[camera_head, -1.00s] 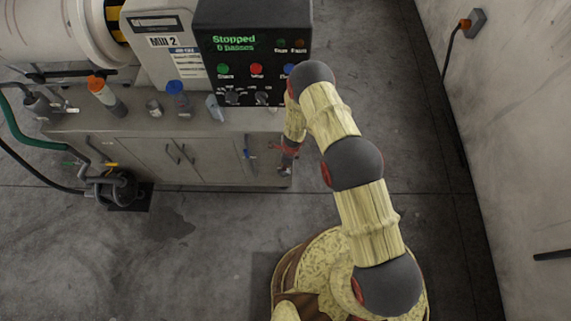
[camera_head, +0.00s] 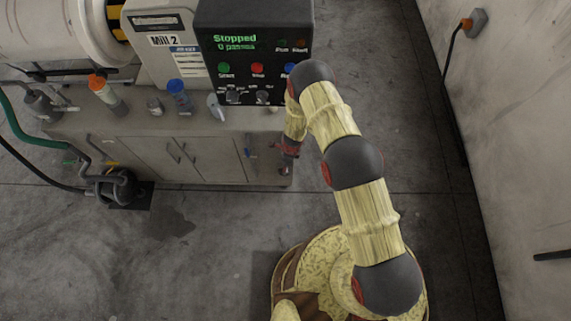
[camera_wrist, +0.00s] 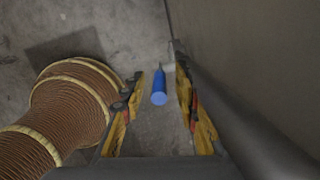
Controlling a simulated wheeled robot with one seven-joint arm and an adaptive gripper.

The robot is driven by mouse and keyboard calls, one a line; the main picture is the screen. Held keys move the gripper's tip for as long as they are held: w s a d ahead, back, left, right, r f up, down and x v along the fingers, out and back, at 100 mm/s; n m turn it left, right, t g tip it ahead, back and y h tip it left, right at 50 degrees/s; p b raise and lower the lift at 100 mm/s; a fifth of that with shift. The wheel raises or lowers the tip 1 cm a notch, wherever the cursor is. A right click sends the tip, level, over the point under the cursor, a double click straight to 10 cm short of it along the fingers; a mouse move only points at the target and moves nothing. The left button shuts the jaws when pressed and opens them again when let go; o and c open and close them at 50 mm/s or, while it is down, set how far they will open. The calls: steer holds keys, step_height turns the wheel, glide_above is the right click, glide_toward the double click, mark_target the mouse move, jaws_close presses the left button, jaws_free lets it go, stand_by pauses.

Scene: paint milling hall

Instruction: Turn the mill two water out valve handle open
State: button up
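In the wrist view a blue valve handle (camera_wrist: 159,86) with a rounded end lies between the two fingers of my gripper (camera_wrist: 155,82). A gap shows on each side of it, so the fingers are apart and not closed on it. My gripper hangs low by the cabinet's right end, partly hidden by my arm. The valve body is not clear in either view.
The Mill 2 cabinet (camera_head: 140,150) carries a black control panel (camera_head: 255,85) reading "Stopped". Bottles, including a blue-capped one (camera_head: 179,97), stand on top. A pump (camera_head: 110,185) with hoses sits at lower left. A wall (camera_head: 510,100) rises at right; the floor between is clear.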

steer(key=shift+r, duration=0.1)
steer(key=r, duration=0.5)
steer(key=d+r, duration=0.1)
steer(key=r, duration=0.1)
steer(key=shift+r, duration=0.15)
steer(key=shift+c, duration=0.8)
